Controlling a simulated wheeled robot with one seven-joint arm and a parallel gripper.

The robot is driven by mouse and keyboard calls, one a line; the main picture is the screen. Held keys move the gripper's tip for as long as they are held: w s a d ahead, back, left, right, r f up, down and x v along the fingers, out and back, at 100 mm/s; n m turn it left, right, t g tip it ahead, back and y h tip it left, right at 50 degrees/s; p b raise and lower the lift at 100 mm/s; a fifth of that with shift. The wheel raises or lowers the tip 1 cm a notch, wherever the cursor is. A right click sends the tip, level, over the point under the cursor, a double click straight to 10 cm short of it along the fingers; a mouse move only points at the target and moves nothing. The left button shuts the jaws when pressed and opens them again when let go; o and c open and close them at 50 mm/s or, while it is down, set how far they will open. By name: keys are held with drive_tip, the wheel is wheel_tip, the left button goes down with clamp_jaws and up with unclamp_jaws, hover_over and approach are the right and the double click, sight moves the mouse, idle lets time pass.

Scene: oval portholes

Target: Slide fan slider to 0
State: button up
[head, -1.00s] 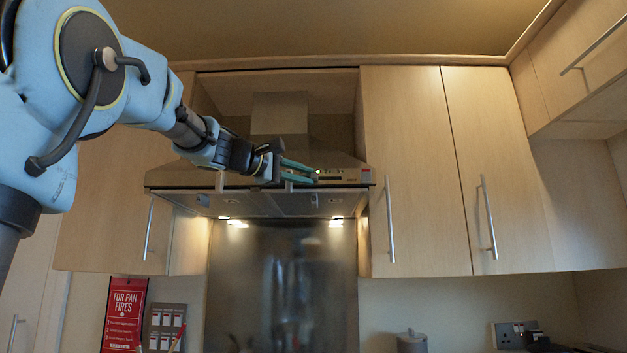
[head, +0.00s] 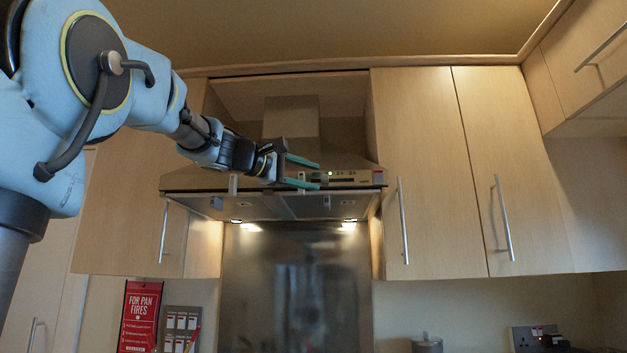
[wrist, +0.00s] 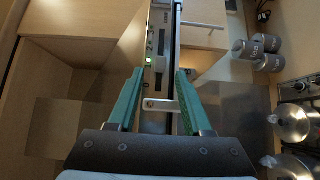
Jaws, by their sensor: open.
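The range hood (head: 340,180) hangs between the wall cabinets, with a control strip (head: 343,175) on its front edge. In the wrist view the control strip (wrist: 161,55) shows a lit green light, small markings and dark slots. My gripper (head: 303,174) is open in front of the hood, left of the strip's markings. In the wrist view my gripper (wrist: 158,88) has its teal fingers on either side of the strip. A small pale tab (wrist: 160,105) lies between the fingers, apart from both. I cannot tell for sure whether it is the fan slider.
Cabinets with bar handles (head: 403,220) flank the hood on the right. In the wrist view, pans (wrist: 292,122) on a hob and several canisters (wrist: 245,50) are on the right. A red fire notice (head: 138,315) hangs at the lower left.

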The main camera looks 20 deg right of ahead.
drive_tip(key=b+v, duration=0.2)
drive_tip(key=v, duration=0.7)
drive_tip(key=shift+b, duration=0.4)
